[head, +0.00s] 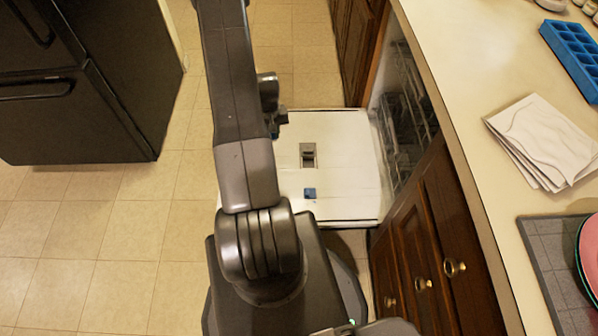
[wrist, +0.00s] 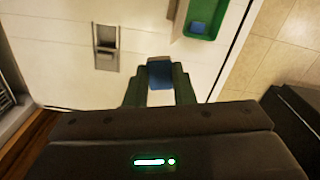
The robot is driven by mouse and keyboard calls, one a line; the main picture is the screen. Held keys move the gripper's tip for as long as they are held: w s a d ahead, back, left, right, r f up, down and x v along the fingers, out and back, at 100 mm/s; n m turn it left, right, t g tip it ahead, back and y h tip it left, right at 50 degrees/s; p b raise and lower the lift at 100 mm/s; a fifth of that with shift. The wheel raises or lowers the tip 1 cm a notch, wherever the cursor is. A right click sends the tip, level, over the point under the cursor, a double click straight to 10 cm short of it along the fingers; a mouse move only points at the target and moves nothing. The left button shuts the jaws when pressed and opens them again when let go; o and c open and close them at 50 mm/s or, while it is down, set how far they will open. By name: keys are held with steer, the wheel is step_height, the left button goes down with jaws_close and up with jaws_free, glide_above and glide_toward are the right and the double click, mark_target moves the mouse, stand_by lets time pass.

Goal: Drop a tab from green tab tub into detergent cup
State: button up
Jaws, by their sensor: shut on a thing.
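In the wrist view, my gripper (wrist: 160,80) is shut on a blue tab (wrist: 160,72), held between its dark green fingertips over the white dishwasher door (wrist: 60,65). The grey detergent cup (wrist: 105,40) is set in the door, up and left of the tab, with a dark recess showing. The green tab tub (wrist: 185,28) is at the upper right, with blue inside it. In the head view, the detergent cup (head: 308,155) lies right of my arm, and my gripper (head: 277,116) is up and left of it. The tub is not visible there.
A small blue square (head: 310,193) lies on the open door below the cup in the head view. The dishwasher racks (head: 405,110) and counter (head: 465,60) are to the right. A dark appliance (head: 75,90) stands left, with clear tiled floor between.

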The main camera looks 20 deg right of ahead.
steer(key=d+f+b, duration=1.5)
steer(key=f+b, duration=0.2)
steer(key=b, duration=0.2)
steer(key=shift+w+d+f, duration=0.15)
steer(key=shift+d+f, duration=0.05)
steer(key=shift+f, duration=0.15)
steer(key=o, duration=1)
steer(key=shift+o, duration=0.2)
step_height(320, 180, up, 14)
steer(key=p, duration=0.4)
steer(key=shift+p, duration=0.4)
steer(key=shift+f, duration=0.1)
